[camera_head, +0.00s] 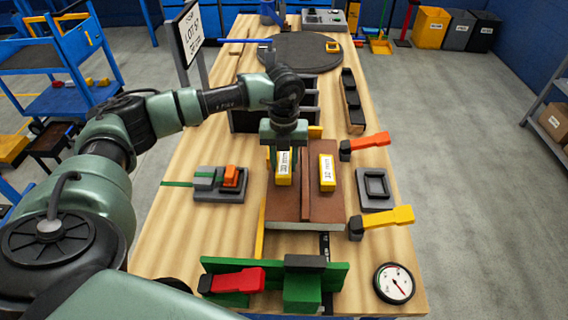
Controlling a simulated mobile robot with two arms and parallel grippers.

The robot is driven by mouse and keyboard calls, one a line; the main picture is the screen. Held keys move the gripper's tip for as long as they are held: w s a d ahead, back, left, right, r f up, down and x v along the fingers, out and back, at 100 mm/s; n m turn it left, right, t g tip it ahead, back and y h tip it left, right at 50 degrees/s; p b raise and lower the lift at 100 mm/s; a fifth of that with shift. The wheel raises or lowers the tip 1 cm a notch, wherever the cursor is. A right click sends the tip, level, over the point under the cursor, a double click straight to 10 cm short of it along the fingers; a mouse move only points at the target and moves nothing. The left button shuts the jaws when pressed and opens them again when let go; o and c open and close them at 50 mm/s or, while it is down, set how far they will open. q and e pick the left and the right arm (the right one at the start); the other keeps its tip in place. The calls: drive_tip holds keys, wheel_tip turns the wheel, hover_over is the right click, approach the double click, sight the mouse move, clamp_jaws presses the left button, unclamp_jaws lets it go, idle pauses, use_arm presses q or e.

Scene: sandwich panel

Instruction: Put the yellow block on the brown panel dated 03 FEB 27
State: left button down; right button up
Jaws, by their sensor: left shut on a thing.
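My left gripper (283,163) points down over the brown panel (282,206), shut on a yellow block (284,176) with a white label. The block is at the panel's left part; I cannot tell whether it touches the panel. A second yellow block (327,173) with a white label stands on the panel's right part, beyond a raised brown strip (305,185). The labels are too small to read surely, and I see no legible date on the panel. My right gripper is not in view.
A red-handled clamp (368,142) and a yellow-handled clamp (385,220) lie at the panel's right. A green fixture (302,290) with a red clamp (234,281) is in front, with a dial gauge (394,283). A lot sign (190,33) stands at the back left.

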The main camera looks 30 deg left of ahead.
use_arm(q)
drive_tip(key=shift+f, duration=0.9)
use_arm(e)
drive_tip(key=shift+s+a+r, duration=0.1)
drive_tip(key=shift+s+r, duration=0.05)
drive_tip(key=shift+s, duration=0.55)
use_arm(q)
drive_tip(key=shift+f, duration=0.15)
drive_tip(key=c, duration=0.9)
unclamp_jaws()
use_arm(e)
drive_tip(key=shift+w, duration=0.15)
